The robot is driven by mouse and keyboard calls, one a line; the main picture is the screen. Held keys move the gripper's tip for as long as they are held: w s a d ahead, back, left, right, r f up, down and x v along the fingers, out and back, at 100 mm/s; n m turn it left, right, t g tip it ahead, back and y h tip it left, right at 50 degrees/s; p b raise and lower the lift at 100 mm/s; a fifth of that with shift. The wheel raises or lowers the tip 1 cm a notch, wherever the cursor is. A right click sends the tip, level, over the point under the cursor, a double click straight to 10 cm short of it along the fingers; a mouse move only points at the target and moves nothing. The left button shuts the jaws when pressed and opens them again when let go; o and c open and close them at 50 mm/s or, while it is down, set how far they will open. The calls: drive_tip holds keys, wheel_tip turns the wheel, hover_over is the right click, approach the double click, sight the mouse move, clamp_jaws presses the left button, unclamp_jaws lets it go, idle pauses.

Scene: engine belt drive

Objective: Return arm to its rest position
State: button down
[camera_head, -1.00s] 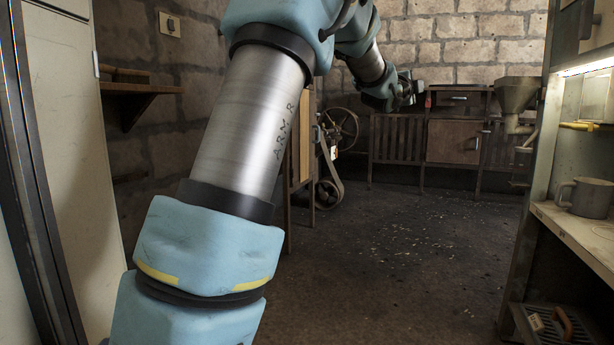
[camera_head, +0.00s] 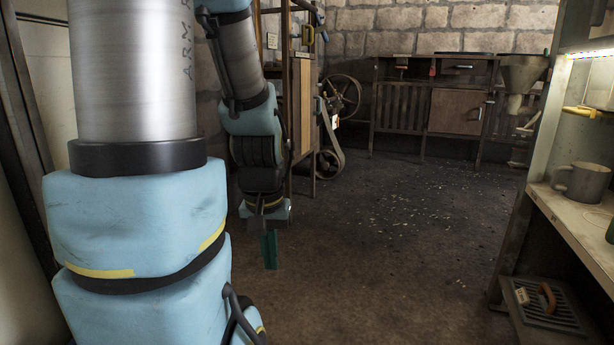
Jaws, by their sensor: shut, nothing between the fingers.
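My arm fills the left of the head view, with a grey steel link marked "ARM R" and light blue joint covers. Its far part now hangs downward beside the near link. My gripper (camera_head: 270,250) points down over the dark floor, left of the picture's middle. Its fingers look closed together, with nothing seen between them. The belt drive, with a spoked wheel (camera_head: 345,95) and a belt (camera_head: 332,140), stands behind it near the back wall, apart from my gripper.
A wooden cabinet (camera_head: 455,112) stands along the back wall. A shelf unit at the right holds a grey mug (camera_head: 582,181), with a funnel (camera_head: 521,75) beside it. A grate with a handle (camera_head: 547,301) lies low at the right.

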wheel_tip(320, 180, up, 38)
drive_tip(key=w+p, duration=0.1)
drive_tip(key=p, duration=3.5)
drive_tip(key=shift+d, duration=0.1)
